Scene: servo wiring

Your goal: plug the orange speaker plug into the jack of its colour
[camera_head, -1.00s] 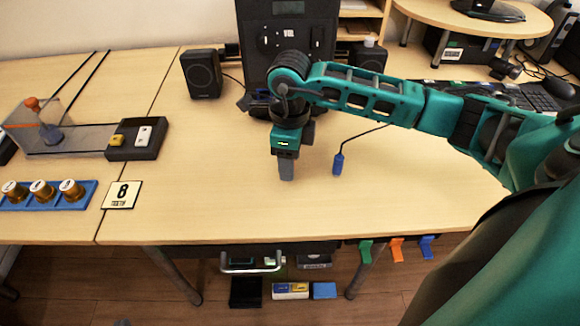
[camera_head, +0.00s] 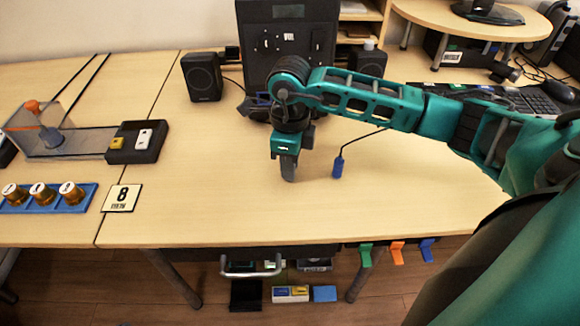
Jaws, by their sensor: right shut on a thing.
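My right gripper (camera_head: 288,170) points down over the middle of the desk, its grey fingers close to the desktop. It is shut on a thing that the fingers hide. I see no orange plug; whether it is the thing in the fingers I cannot tell. A blue plug (camera_head: 338,166) on a dark cable lies to the right of the gripper, apart from it. The black upright panel (camera_head: 255,50) behind the wrist carries small fittings, partly hidden by my arm. I cannot make out an orange jack there. My left gripper is not in view.
A black speaker (camera_head: 202,77) stands at the back left, another (camera_head: 372,62) behind my right arm. A black box with two switches (camera_head: 137,142) and a blue rack of knobs (camera_head: 48,197) are at left. An orange tab (camera_head: 397,252) hangs at the front edge. The front-middle desktop is clear.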

